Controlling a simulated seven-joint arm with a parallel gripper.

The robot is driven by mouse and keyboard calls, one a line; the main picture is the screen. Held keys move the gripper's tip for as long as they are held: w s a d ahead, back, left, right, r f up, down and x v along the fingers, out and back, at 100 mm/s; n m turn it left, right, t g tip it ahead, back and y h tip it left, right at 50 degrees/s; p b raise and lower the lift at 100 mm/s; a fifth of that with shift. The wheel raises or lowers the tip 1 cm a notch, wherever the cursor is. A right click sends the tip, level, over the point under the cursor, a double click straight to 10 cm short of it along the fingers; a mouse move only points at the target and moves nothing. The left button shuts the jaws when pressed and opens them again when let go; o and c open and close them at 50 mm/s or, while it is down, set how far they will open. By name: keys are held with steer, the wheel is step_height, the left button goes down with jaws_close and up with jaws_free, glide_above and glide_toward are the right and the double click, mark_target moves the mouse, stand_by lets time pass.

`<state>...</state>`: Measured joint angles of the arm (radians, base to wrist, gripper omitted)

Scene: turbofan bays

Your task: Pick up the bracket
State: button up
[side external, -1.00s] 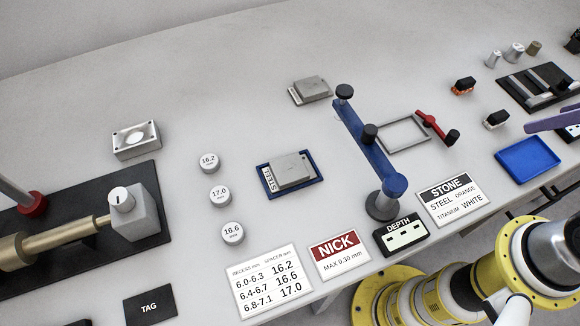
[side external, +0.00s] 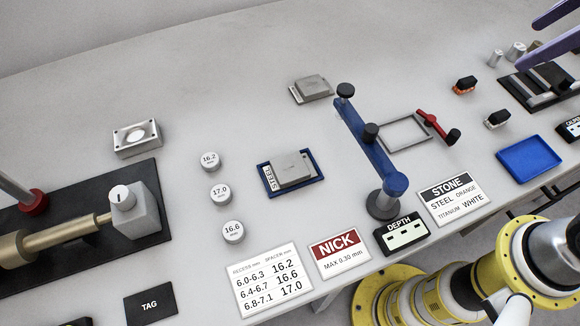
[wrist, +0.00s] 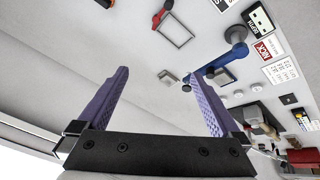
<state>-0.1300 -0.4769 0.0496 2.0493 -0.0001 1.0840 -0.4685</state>
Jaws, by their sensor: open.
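Two grey plate-like parts could be the bracket; I cannot tell which. One grey part (side external: 292,168) lies in a blue tray (side external: 265,184) beside a STEEL label, left of the blue arm fixture. The other grey part (side external: 312,87) lies on a pale plate farther back, left of the fixture's far end; it also shows in the wrist view (wrist: 167,77). My gripper (side external: 525,44) is open and empty, with purple fingers at the top right, well away from both parts. In the wrist view its fingers (wrist: 156,74) stand wide apart with no object between them.
A blue fixture (side external: 368,150) with black knobs stands upright between the gripper and the trayed part. A grey frame (side external: 403,134), a red clamp (side external: 437,126), an empty blue tray (side external: 528,160) and small connectors are to its right. Spacers (side external: 220,192) stand left. The back of the table is clear.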

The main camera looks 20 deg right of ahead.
steer(key=w+a+n+g, duration=0.2)
steer(key=w+a+n, duration=0.3)
steer(key=w+a, duration=0.4)
steer(key=n+g, duration=0.3)
steer(key=n, duration=0.3)
glide_above(293, 166)
step_height(293, 166, down, 14)
steer(key=shift+h, duration=0.3)
step_height(293, 166, down, 8)
steer(key=shift+s, duration=0.15)
steer(key=shift+f, duration=2.95)
steer(key=shift+w+r, duration=0.1)
steer(key=shift+w, duration=0.1)
jaws_close()
